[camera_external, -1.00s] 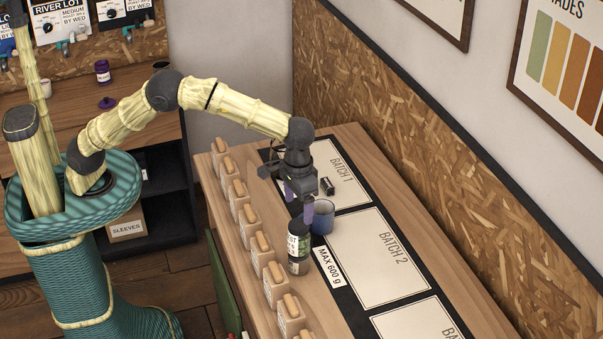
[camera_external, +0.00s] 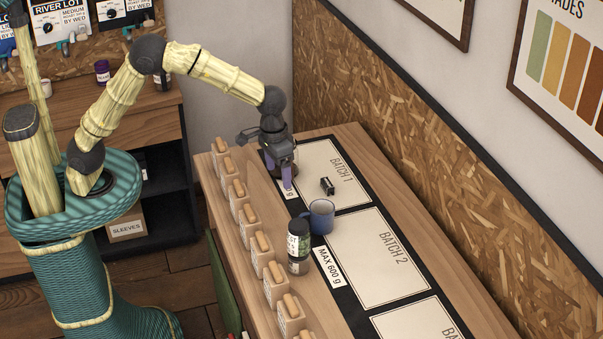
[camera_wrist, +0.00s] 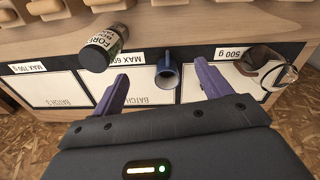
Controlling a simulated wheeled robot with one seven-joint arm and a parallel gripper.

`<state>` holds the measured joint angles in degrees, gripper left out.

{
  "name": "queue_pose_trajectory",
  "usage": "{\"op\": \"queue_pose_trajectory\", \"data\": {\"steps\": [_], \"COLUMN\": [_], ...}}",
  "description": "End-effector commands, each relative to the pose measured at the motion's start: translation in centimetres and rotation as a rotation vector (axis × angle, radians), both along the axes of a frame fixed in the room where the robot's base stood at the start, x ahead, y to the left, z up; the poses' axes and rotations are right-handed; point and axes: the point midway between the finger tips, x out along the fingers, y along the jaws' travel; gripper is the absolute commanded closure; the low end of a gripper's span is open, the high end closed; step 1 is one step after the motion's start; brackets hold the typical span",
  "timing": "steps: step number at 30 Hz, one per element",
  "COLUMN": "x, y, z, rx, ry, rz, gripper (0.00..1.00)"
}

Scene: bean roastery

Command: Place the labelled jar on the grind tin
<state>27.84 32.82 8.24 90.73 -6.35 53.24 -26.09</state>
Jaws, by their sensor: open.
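The labelled jar (camera_external: 299,242), with a dark top and a green and white label, stands upright on the worktop beside the "MAX 600 g" tag. It also shows in the wrist view (camera_wrist: 104,42), upper left. A dark grey section (camera_external: 299,267) shows directly under the label; it looks like the grind tin beneath the jar, but the join is not clear. My gripper (camera_external: 287,180) is open and empty at the far end of the dark strip, apart from the jar. Its two purple fingers (camera_wrist: 162,72) are spread in the wrist view.
A blue mug (camera_external: 321,216) stands just behind the jar. A small black object (camera_external: 327,186) lies on the Batch 1 card (camera_external: 335,165). A glass vessel (camera_wrist: 264,68) stands near my gripper. Several wooden-topped bins (camera_external: 250,225) line the front edge. The Batch 2 card (camera_external: 385,255) is clear.

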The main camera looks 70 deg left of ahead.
Motion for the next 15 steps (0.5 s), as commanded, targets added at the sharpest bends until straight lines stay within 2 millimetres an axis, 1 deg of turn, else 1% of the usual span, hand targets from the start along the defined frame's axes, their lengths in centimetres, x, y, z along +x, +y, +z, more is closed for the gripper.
{"op": "queue_pose_trajectory", "data": {"steps": [1,2,3,5,6,8,9,11,12,14,15], "x": [-0.9,-1.4,-2.2,-3.5,-4.4,-6.0,-7.2,-9.0,-10.3,-12.4,-13.8], "y": [2.3,3.4,5.0,7.2,8.6,10.6,11.8,13.6,14.7,16.2,17.2], "z": [0.3,0.4,0.5,0.5,0.5,0.5,0.5,0.4,0.3,0.1,-0.1], "rx": [-0.005,-0.006,-0.008,-0.008,-0.007,-0.006,-0.004,0.001,0.006,0.013,0.019], "ry": [-0.010,-0.017,-0.027,-0.041,-0.053,-0.069,-0.080,-0.095,-0.106,-0.123,-0.133], "rz": [0.002,-0.001,-0.006,-0.016,-0.023,-0.033,-0.041,-0.055,-0.063,-0.078,-0.088], "gripper": [0.23,0.23,0.23,0.23,0.23,0.23,0.23,0.23,0.23,0.23,0.23]}}
